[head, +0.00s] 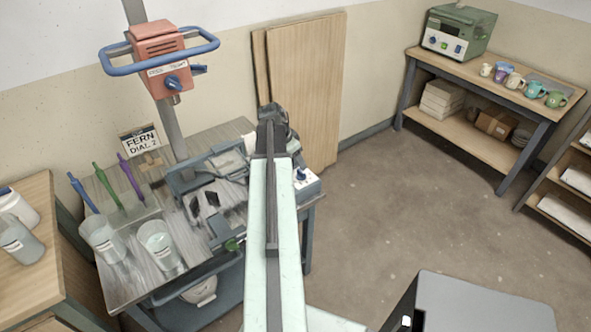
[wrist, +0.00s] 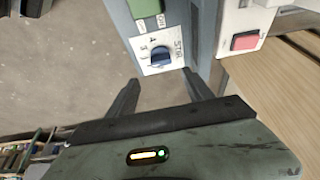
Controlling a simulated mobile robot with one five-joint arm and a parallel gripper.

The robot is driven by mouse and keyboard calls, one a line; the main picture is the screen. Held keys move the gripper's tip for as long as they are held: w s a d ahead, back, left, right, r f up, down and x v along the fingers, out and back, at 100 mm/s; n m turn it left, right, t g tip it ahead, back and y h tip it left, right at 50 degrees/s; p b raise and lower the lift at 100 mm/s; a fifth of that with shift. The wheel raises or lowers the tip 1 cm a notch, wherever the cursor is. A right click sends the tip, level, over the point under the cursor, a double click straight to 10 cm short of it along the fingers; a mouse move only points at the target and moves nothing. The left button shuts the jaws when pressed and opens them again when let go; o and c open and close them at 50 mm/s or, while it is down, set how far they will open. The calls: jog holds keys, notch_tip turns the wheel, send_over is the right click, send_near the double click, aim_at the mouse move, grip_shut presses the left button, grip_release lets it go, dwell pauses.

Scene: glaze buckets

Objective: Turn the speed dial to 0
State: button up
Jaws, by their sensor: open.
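In the wrist view a blue dial (wrist: 161,57) sits on a white plate marked with numbers, on a grey-blue housing. Lettering beside it is too small to read surely, and I cannot tell which number it points to. My gripper (wrist: 163,88) is open and empty. Its two fingers point toward the dial, one on each side in the picture, apart from it. In the head view my arm hides most of the gripper. The orange mixer head (head: 163,60) also carries a blue knob (head: 173,82); its setting is unreadable.
A green button (wrist: 145,8) is above the dial, and a red button (wrist: 244,41) on a white box is to its right. In the head view a sign (head: 141,142) reads "FERN DIAL 2". The floor (head: 400,220) at right is clear.

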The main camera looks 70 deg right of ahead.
aim_at(301, 171)
jog(key=b+x, duration=0.4)
jog(key=x, duration=0.1)
jog(key=b+x, duration=0.2)
jog(key=shift+w+f, duration=0.3)
jog(key=shift+f, duration=0.05)
jog(key=shift+a+r, duration=0.1)
jog(key=shift+r, duration=0.05)
grip_shut()
